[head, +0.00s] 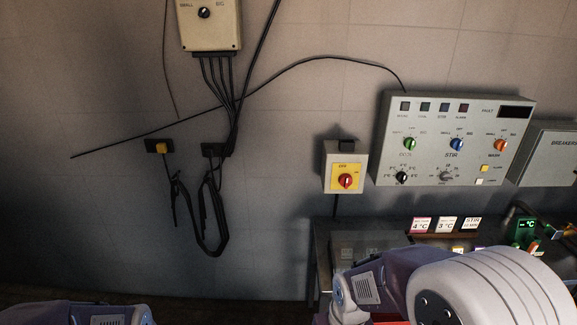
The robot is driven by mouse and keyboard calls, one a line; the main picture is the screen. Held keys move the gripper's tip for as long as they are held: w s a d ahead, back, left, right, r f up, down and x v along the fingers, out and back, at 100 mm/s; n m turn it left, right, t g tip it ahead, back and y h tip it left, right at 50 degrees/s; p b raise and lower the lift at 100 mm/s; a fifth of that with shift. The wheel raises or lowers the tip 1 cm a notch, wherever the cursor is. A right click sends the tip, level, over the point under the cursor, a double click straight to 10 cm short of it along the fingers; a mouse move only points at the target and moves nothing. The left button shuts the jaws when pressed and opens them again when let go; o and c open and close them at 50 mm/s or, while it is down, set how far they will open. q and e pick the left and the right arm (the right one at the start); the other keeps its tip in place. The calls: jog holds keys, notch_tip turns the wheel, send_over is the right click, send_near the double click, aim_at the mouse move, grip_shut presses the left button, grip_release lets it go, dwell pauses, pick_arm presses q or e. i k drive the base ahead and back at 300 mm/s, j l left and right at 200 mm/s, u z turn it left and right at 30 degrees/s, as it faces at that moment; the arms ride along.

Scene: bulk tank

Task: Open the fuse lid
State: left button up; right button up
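No part is clearly marked as a fuse lid. A grey box marked BREAKERS (553,155) is on the wall at the right edge, its front closed and its right side cut off by the frame. A dark grey flat-topped box (370,247) with small faint labels is on the bench, partly hidden behind my arm. I cannot tell which of them carries the fuse lid. My arm links show along the bottom edge, at the left and at the right. Neither gripper's fingers can be made out.
A grey control panel (457,140) with coloured knobs is on the wall, with a yellow switch box with a red knob (345,181) left of it. Small display cards (446,225) stand on the dark bench. Black cables (208,215) hang on the left wall.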

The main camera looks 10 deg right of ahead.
aim_at(403, 240)
jog(key=z, duration=1.3)
